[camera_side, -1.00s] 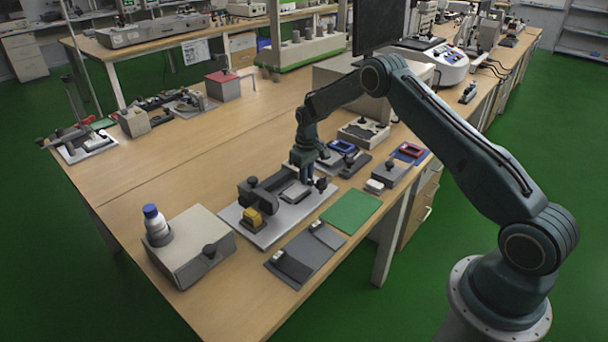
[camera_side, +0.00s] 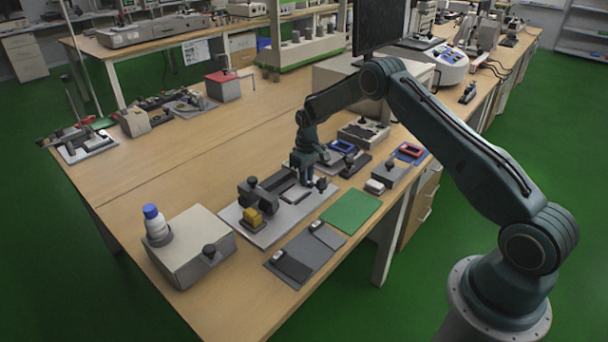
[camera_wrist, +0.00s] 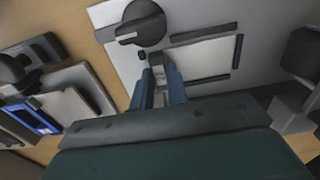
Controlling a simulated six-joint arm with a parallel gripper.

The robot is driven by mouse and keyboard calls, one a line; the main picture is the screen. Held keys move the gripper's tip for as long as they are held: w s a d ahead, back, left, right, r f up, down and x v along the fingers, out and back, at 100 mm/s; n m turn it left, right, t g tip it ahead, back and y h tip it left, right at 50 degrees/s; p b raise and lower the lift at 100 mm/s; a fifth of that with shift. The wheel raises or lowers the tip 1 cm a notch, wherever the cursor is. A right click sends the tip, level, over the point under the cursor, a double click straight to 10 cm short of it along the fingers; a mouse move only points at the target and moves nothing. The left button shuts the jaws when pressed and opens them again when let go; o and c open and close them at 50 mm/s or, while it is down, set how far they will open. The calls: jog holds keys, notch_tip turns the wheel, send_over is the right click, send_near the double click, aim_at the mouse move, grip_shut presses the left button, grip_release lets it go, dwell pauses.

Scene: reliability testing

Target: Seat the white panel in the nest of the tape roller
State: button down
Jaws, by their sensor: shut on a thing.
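The tape roller's light grey base plate (camera_side: 262,236) lies on the bench, with a dark roller body (camera_side: 258,192) and a yellow block (camera_side: 253,217) on it. The white panel (camera_wrist: 203,58) shows in the wrist view inside the nest's dark edge strips (camera_wrist: 237,52), which run along its top, right and lower sides. It looks flat, but I cannot tell whether it touches the nest floor. My gripper (camera_side: 304,184) is low over the plate. In the wrist view its fingers (camera_wrist: 160,82) are shut at the panel's left end and partly hide it.
A black knob (camera_wrist: 141,24) stands close to my fingers. A grey fixture with a blue frame (camera_side: 342,146) is behind my gripper. A green mat (camera_side: 351,211) and a dark grey mat (camera_side: 306,256) lie in front. A beige box (camera_side: 192,247) with a bottle stands left.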

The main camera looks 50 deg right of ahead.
jog(key=c, duration=1.3)
grip_release()
jog(key=shift+r, duration=0.15)
jog(key=shift+r, duration=2.85)
jog(key=shift+r, duration=0.1)
